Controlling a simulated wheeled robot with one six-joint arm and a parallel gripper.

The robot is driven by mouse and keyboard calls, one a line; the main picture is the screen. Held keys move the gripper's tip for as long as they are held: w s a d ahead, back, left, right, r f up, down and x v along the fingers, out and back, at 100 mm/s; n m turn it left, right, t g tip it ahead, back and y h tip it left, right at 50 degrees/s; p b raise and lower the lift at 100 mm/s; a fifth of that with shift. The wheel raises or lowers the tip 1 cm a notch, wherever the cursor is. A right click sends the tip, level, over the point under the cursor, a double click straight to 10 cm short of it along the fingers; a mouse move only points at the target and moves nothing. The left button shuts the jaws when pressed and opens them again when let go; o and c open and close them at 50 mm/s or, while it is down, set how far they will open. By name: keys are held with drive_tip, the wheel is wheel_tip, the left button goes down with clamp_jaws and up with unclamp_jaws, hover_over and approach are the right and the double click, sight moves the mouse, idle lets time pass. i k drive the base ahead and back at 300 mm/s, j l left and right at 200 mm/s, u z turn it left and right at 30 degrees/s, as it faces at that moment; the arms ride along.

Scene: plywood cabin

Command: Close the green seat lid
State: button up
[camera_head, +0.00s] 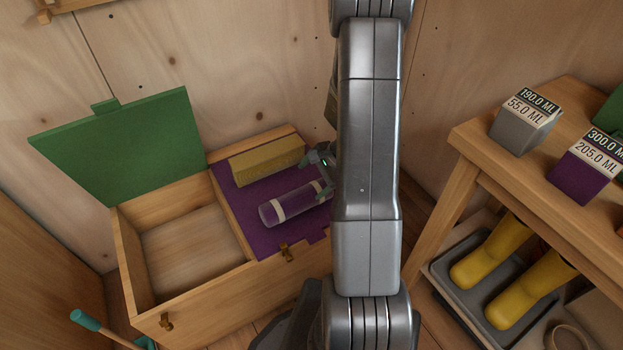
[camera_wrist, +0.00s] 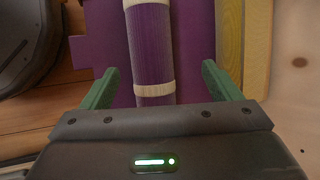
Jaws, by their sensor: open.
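The green seat lid (camera_head: 128,150) stands open, tilted back toward the wall at the left of the head view. Below it the left compartment of the wooden seat box (camera_head: 226,292) is open and looks empty. The right half of the box is covered by a purple lid (camera_head: 242,212), lying flat. A purple cylinder with pale bands (camera_head: 290,204) lies on it. My gripper (camera_wrist: 160,85) is open, its green fingers on either side of the cylinder. In the head view it is at the cylinder's right end, partly hidden by my arm, well right of the green lid.
A yellow block (camera_head: 267,161) lies on the purple lid along its back. A wooden shelf (camera_head: 480,150) at the right holds labelled blocks, with yellow boots (camera_head: 505,250) in a tray below. A teal-handled tool (camera_head: 88,321) leans at the front left of the box.

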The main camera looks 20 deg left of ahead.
sight(119, 154)
drive_tip(key=u, duration=2.15)
